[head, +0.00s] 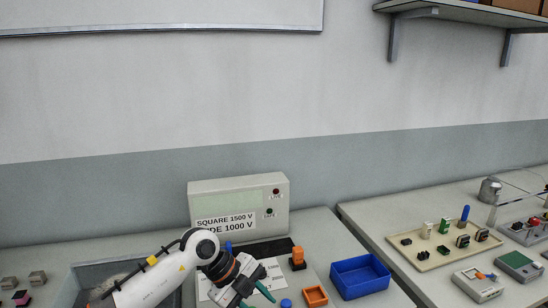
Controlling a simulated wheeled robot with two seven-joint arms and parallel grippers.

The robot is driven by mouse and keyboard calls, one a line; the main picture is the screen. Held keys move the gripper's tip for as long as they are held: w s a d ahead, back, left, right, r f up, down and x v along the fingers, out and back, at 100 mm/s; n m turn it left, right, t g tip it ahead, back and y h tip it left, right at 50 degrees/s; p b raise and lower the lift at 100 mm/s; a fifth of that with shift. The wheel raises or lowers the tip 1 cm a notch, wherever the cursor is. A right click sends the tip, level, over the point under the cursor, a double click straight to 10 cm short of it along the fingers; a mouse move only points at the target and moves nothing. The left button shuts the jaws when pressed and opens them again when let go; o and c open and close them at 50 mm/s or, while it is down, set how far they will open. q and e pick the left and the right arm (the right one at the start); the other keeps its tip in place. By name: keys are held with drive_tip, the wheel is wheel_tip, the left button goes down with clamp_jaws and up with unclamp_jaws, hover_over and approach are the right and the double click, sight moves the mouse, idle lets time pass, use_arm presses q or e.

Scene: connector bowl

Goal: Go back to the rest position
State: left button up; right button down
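My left arm comes in from the lower left, low over the bench, and its gripper (258,298) is near the bottom edge of the head view. Its two teal-tipped fingers are apart, with nothing visible between them. It is over a white printed sheet (274,272), left of a small blue round piece (286,303). My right gripper is not in view.
A tester box (240,199) stands behind the arm. An orange connector (298,260), an orange open holder (315,296) and a blue bin (360,277) are right of the gripper. A grey tray (90,272) lies left. A beige parts tray (440,257) is on the right bench.

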use_arm(q)
drive_tip(key=s+d+r+n+t+h, duration=0.2)
drive_tip(key=s+d+r+t+h, duration=0.25)
drive_tip(key=d+r+h, duration=0.65)
drive_tip(key=w+a+f+n+t+y, duration=0.25)
drive_tip(key=a+n+t+y, duration=0.95)
drive_tip(key=a+n+t, duration=0.6)
drive_tip(key=s+a+f+n+g+y, duration=0.4)
drive_tip(key=a+f+n+g+y, duration=0.25)
drive_tip(key=f, duration=0.35)
drive_tip(key=s+a+f+g, duration=0.1)
drive_tip(key=s+f+g, duration=0.3)
drive_tip(key=s, duration=0.4)
drive_tip(key=s+a+f+m+g, duration=0.1)
drive_tip(key=s+a+f+g, duration=0.1)
drive_tip(key=s+f+g, duration=0.45)
drive_tip(key=s+a+f+g, duration=0.1)
drive_tip(key=s+f+g, duration=0.15)
drive_tip(key=s, duration=0.65)
wheel_tip(320, 180, down, 27)
drive_tip(key=s, duration=0.2)
drive_tip(key=s+a+f+g, duration=0.2)
drive_tip(key=s+f, duration=1.3)
drive_tip(key=shift+s+a+f, duration=0.4)
